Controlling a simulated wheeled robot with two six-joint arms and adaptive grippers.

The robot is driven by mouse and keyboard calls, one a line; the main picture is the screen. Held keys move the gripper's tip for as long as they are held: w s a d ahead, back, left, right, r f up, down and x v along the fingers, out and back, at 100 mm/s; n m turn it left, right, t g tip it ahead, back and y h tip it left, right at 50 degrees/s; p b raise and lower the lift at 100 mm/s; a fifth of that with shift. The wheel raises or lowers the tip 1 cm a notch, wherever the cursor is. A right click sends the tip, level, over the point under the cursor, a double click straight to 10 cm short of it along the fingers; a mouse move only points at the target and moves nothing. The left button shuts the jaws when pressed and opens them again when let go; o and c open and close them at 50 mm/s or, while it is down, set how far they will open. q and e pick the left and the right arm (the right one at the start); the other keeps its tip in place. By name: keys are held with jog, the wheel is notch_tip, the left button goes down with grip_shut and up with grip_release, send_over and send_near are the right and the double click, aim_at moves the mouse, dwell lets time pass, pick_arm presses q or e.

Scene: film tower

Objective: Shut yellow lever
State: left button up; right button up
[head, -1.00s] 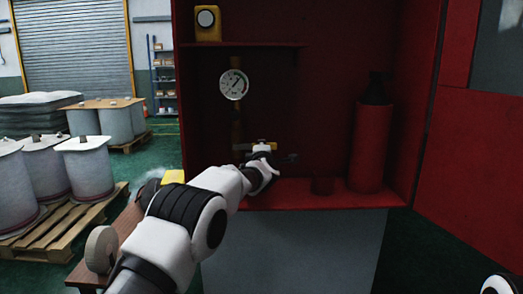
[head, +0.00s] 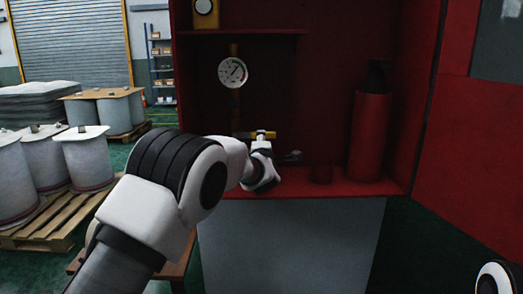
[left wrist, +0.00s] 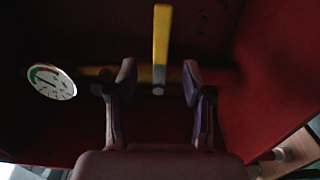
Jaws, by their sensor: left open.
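The yellow lever (head: 264,134) sticks out sideways to the right from the vertical pipe (head: 235,110) inside the red cabinet, below the round gauge (head: 232,72). In the left wrist view the lever (left wrist: 161,38) lies across the pipe, with its round pivot end between my fingertips. My left gripper (left wrist: 158,76) is open, with one finger on each side of that end; I cannot tell whether either touches. In the head view the left gripper (head: 261,146) is just in front of the lever, its fingers mostly hidden. My right gripper is out of view.
A shelf (head: 265,32) with a yellow device (head: 205,12) is above. The open red door (head: 470,165) bounds the right side.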

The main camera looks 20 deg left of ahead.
pick_arm(q)
jog(key=v, duration=0.5)
